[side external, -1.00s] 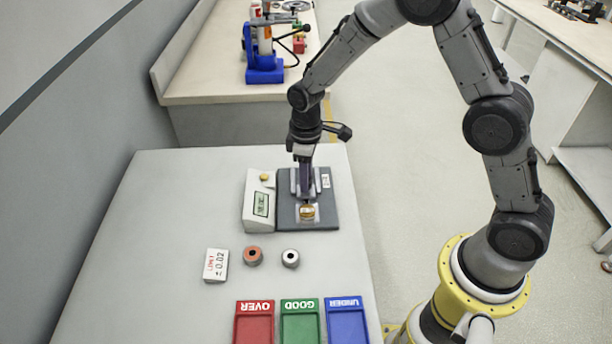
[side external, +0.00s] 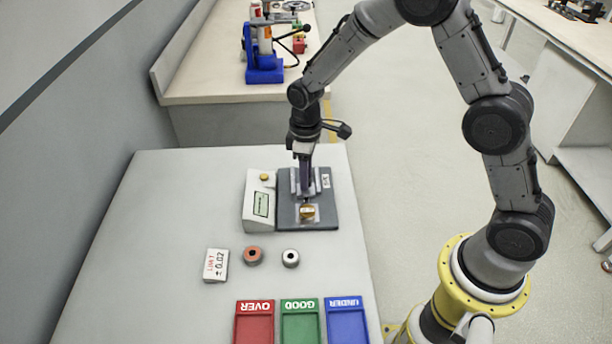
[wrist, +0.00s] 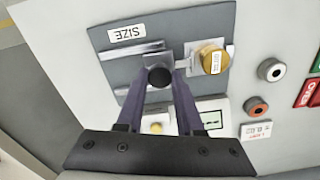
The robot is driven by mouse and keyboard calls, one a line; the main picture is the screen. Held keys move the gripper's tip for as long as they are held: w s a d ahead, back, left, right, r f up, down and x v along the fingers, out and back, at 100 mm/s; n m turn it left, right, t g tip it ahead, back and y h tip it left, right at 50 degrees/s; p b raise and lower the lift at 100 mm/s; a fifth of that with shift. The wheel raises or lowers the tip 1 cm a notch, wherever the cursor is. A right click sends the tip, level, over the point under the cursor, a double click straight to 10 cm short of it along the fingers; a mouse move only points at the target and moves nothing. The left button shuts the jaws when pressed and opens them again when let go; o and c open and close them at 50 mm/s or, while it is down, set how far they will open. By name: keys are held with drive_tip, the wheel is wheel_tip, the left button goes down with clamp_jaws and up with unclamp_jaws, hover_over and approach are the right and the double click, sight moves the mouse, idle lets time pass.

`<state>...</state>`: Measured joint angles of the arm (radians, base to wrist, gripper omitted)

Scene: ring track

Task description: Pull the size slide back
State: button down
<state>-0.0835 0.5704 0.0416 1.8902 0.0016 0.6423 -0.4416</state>
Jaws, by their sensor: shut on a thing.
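The gauge's dark grey base plate (side external: 325,215) lies on the table with a "SIZE" label (wrist: 127,33) in the wrist view. The size slide (wrist: 156,59) is a metal block between two rails, with a black knob (wrist: 159,78). My gripper (wrist: 159,84) is shut on this knob; it also shows over the plate in the side view (side external: 306,190). A brass ring (wrist: 213,58) with a white tag sits on the plate in front of the slide, also in the side view (side external: 307,212). A small gap appears between slide and ring.
The white readout box (side external: 258,210) stands left of the plate. A copper ring (side external: 253,256), a steel ring (side external: 290,258) and a limit card (side external: 216,264) lie in front. Red (side external: 254,322), green (side external: 300,322) and blue (side external: 346,320) trays stand at the near edge.

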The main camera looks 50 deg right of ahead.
drive_tip(key=shift+w+d+r, duration=0.15)
drive_tip(key=shift+w+d, duration=0.6)
drive_tip(key=shift+w, duration=0.1)
drive_tip(key=c, duration=0.5)
unclamp_jaws()
drive_tip(key=shift+c, duration=0.2)
drive_tip(key=shift+s, duration=0.1)
wheel_tip(320, 180, up, 14)
